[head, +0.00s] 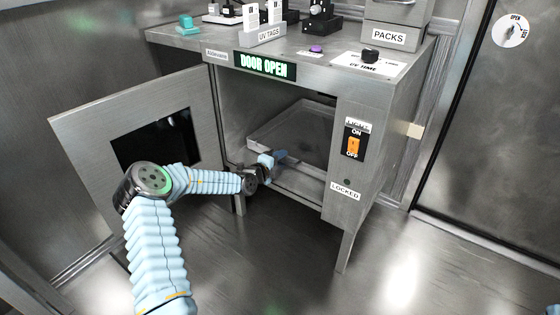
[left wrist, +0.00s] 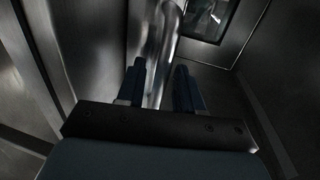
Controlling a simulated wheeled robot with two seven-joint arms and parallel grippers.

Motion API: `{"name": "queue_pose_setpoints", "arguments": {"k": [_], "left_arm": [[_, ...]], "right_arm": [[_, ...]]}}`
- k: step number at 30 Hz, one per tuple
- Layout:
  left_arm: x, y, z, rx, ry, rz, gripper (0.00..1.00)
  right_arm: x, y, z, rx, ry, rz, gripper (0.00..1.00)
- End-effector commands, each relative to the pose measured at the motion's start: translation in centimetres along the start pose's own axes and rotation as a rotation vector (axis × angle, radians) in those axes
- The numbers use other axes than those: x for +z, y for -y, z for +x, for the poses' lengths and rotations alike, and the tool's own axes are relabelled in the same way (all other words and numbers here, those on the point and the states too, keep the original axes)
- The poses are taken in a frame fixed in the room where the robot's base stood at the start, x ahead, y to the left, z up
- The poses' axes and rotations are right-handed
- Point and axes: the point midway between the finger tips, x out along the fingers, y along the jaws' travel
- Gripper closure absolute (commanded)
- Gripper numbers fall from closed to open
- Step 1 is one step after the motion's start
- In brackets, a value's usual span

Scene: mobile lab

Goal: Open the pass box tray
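The grey metal pass box has its door (head: 85,135) swung open to the left, and its sign (head: 265,66) reads "DOOR OPEN". The tray (head: 300,125) lies inside the box, seen through the opening. My left gripper (head: 279,157) is at the lower part of the opening, near the tray's front. In the left wrist view its two dark fingers (left wrist: 159,80) stand apart. A shiny metal bar (left wrist: 167,35) shows between them; I cannot tell whether they touch it. My right gripper is not in view.
The box's right front panel carries an orange switch (head: 353,146) and a "LOCKED" label (head: 345,191). A UV tags holder (head: 262,36), a black knob (head: 370,55) and a packs bin (head: 390,38) stand on top. The floor in front is clear.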

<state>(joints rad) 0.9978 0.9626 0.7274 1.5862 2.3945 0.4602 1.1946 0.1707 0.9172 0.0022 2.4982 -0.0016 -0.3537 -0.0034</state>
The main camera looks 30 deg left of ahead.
Motion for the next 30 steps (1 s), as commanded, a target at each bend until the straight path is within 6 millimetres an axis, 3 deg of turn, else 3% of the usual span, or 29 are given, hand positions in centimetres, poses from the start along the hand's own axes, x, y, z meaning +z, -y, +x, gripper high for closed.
{"name": "queue_pose_setpoints", "arguments": {"k": [1, 8, 20, 26, 30], "left_arm": [[0.0, 0.0, 0.0, 0.000, 0.000, 0.000, 0.67], [0.0, 0.0, 0.0, 0.000, 0.000, 0.000, 1.00], [0.0, 0.0, -0.5, 0.002, 0.000, 0.000, 1.00], [0.3, -0.1, -3.2, 0.006, 0.001, -0.001, 1.00], [1.0, -0.6, -6.4, 0.007, 0.002, -0.002, 1.00]], "right_arm": [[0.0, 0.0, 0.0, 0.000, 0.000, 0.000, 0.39], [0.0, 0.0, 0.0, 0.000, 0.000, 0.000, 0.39], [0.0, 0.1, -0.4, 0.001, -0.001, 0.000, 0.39], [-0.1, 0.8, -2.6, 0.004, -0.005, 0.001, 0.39], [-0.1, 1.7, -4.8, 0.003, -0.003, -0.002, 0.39]]}}
